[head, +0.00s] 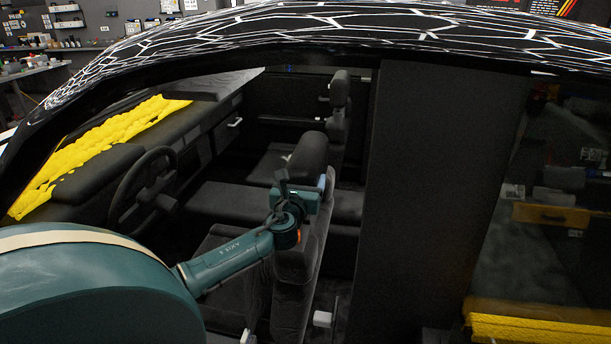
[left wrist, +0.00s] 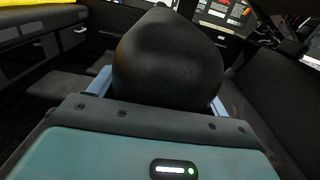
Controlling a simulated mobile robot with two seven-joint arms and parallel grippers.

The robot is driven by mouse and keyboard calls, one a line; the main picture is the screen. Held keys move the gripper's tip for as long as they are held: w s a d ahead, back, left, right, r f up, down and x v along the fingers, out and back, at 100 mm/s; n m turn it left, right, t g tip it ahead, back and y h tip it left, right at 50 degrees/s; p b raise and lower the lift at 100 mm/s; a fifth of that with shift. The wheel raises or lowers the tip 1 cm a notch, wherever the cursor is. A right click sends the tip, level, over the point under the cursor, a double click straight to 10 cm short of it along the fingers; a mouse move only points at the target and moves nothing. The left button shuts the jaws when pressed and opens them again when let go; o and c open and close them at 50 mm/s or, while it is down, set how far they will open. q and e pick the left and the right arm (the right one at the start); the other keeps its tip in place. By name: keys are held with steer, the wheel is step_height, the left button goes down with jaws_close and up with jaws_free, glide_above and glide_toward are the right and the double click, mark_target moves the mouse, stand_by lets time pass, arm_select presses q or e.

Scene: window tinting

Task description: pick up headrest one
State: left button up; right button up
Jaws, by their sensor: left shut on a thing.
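A dark padded headrest (head: 309,152) stands above the near front seat (head: 292,262) inside the car. My left gripper (head: 304,184) is at its lower part, with a light blue finger showing at its right. In the left wrist view the headrest (left wrist: 168,62) fills the middle, between two light blue fingers, and the gripper is shut on it. The gripper hides the join to the seat back, so I cannot tell whether the headrest is still seated. A second headrest (head: 340,88) is on the far front seat. My right gripper is not in view.
The steering wheel (head: 141,187) and dashboard lie left of the gripper. The car roof (head: 330,28) arches above, and a dark door pillar (head: 412,180) stands close on the right. Yellow cloth (head: 95,145) lies along the windscreen base.

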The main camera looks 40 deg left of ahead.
arm_select(q)
step_height(320, 180, up, 18)
steer(key=shift+r+p, duration=0.15)
steer(key=shift+p, duration=0.3)
stand_by(0.8)
